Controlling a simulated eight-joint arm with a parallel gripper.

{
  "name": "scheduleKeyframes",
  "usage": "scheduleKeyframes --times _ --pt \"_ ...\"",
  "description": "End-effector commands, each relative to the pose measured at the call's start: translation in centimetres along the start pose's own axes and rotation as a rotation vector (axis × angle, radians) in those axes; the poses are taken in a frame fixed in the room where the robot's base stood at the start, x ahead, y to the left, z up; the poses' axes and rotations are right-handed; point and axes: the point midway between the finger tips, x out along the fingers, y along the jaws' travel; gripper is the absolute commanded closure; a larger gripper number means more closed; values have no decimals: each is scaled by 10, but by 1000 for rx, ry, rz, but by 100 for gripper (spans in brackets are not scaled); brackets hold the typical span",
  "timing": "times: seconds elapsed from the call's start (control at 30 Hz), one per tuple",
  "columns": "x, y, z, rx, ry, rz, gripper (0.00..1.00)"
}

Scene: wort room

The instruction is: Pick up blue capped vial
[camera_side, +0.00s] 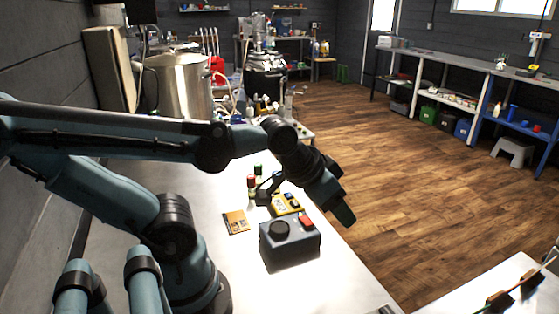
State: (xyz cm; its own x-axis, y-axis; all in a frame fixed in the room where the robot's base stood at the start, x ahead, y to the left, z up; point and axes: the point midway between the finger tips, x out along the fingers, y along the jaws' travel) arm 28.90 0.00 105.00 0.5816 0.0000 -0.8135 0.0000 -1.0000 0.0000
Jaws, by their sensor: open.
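A small group of vials stands on the metal table behind the grey box. One has a red cap (251,181) and one a green cap (258,169). A dark bluish shape beside them, to their right, may be the blue capped vial, but it is too small and dark to tell. My gripper (343,214) is open and points down at the table's right edge, right of the vials and apart from them. Its fingers show as one dark shape, and I see nothing held in it.
A grey box (290,252) with a black knob and a red button stands in front of the vials. A yellow device (284,204) and an orange card (236,222) lie near it. A large steel pot (180,87) and bottles crowd the back.

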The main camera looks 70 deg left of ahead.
Motion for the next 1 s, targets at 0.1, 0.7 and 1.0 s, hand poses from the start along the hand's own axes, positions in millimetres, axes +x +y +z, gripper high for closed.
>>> scheduleKeyframes --times 0.1,0.7,1.0 --pt "0 0 0 0 0 0 41" --pt "1 -111 -34 -204 -249 -150 41" --pt "4 -228 -22 -416 -467 -198 41"
